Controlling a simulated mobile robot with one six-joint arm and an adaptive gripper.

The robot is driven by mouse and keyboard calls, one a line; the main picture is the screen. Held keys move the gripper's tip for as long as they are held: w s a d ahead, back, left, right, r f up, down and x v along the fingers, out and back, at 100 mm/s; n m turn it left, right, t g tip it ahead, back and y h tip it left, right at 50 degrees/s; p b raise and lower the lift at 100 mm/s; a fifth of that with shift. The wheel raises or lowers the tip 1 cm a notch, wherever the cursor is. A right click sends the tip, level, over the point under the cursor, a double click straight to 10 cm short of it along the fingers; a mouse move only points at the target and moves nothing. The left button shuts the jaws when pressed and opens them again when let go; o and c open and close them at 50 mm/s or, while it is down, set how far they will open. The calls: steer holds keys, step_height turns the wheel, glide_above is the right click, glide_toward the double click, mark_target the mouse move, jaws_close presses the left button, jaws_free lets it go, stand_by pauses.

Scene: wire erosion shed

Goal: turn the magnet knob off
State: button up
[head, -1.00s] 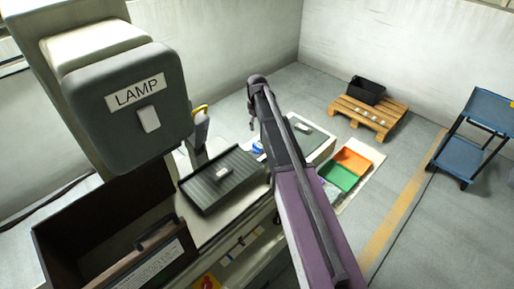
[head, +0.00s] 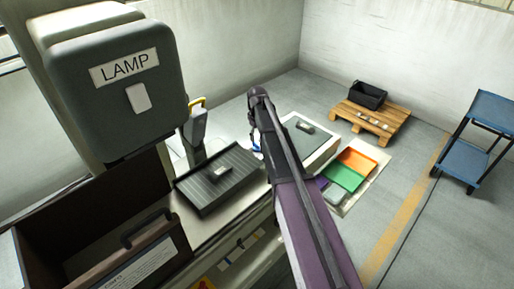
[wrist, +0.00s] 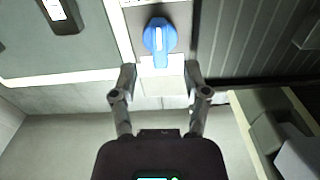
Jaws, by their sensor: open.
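My arm hides most of the knob and the gripper there.
A lamp box (head: 125,80) with a switch stands at the left above an open brown case (head: 40,240). A dark-topped surface (head: 325,130) with a small device lies beyond my arm. Orange and green trays, a pallet (head: 370,118) and a blue cart (head: 475,150) are farther right.

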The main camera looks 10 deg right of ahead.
mark_target(257, 143)
steer(key=shift+f+b, duration=2)
steer(key=shift+f, duration=0.25)
steer(key=shift+c, duration=0.2)
jaws_close()
